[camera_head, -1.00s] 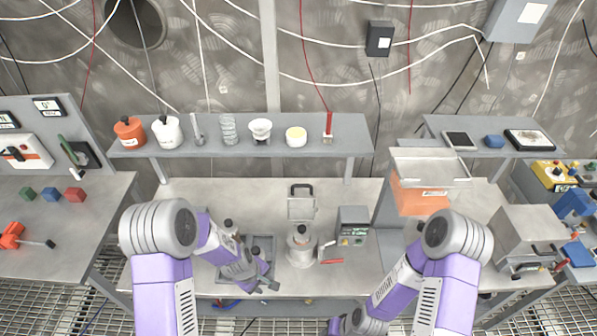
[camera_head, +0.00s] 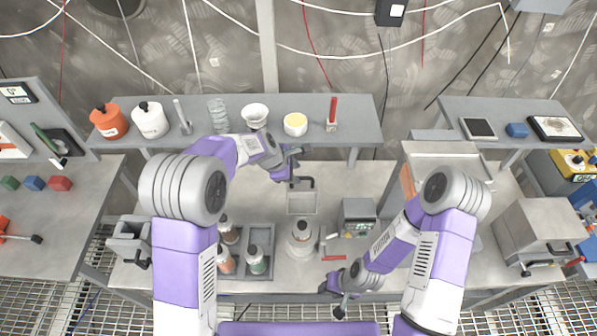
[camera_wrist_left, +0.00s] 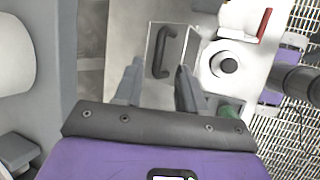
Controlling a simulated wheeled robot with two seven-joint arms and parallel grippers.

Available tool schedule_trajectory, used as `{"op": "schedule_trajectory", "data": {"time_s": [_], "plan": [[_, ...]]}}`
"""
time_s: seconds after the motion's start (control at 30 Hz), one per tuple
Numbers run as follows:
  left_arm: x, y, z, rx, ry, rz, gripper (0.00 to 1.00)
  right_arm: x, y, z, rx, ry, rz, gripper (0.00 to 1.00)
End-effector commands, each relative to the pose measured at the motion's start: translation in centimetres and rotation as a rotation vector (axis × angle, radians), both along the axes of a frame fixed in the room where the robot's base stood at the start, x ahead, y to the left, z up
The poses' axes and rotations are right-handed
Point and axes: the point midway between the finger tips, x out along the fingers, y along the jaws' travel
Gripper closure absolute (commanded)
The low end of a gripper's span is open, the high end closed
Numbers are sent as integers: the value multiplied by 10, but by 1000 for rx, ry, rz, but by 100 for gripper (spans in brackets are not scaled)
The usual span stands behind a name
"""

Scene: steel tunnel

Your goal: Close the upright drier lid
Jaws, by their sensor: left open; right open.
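The upright drier lid (camera_head: 302,204) is a light grey square panel with a dark handle (camera_head: 303,182) at its upper edge. It stands behind the round pale drier (camera_head: 301,243). My left gripper (camera_head: 297,166) is open, at the far side of the lid near the handle. In the left wrist view, the lid's handle (camera_wrist_left: 163,52) appears between and just beyond the open fingers (camera_wrist_left: 158,76); I cannot tell whether they touch. The drier (camera_wrist_left: 223,65) is to the right there. My right gripper (camera_head: 337,298) is open and empty, low near the bench's front edge.
A grey control box (camera_head: 358,216) stands right of the drier, with a red-handled tool (camera_head: 333,258) before it. A tray (camera_head: 244,279) of bottles is on the left. A shelf (camera_head: 350,134) with several vessels runs behind my left gripper.

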Motion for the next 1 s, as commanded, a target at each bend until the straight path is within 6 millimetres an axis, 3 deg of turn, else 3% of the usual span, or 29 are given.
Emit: {"op": "schedule_trajectory", "data": {"time_s": [0.1, 0.27, 0.6, 0.9, 1.0], "plan": [[6, -7, -19, 1, 2, 0, 60, 0, 0, 0, 0, -1, 0, 57], [11, -13, -33, 1, 1, 0, 60, 1, 0, 1, 0, -1, 0, 57], [13, -16, -38, 0, -1, 0, 60, 1, 0, 1, 0, -2, -1, 57], [13, -16, -38, 1, -1, 0, 100, 1, 0, 1, 0, -2, -1, 57], [13, -16, -38, 1, -1, 0, 100, 1, 0, 1, 0, -1, 0, 57]]}}
